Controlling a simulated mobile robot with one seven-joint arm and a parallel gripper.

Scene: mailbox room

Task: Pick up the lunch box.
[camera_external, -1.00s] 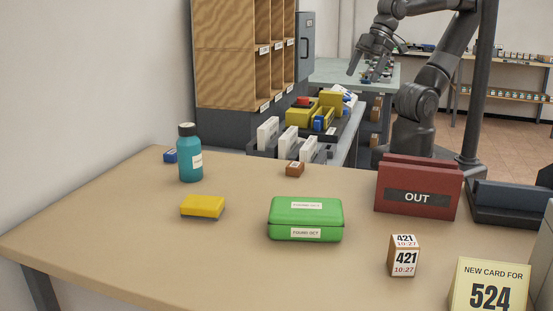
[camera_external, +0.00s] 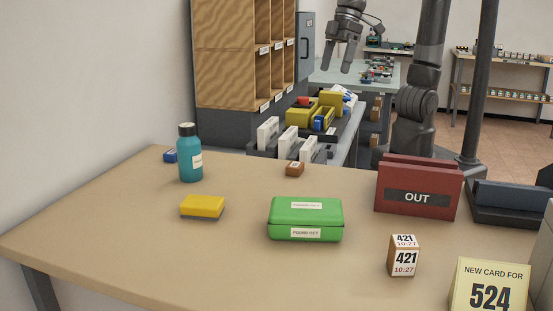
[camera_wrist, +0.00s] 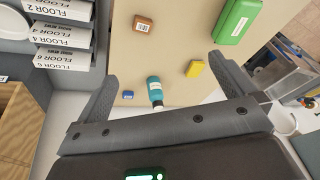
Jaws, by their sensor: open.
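The lunch box is most likely the green lidded box (camera_external: 305,219) with white labels, lying closed near the middle of the tan table. It also shows at the top right of the wrist view (camera_wrist: 236,22), partly cut off by the frame. My gripper (camera_external: 335,68) is open and empty, high above the far side of the table and well away from the green box. In the wrist view its two fingers (camera_wrist: 166,78) stand wide apart, with the teal bottle (camera_wrist: 154,90) seen between them in the distance.
A labelled cube (camera_external: 404,256) and red OUT holder (camera_external: 418,190) are at right. Wooden pigeonholes (camera_external: 225,80) rise behind.

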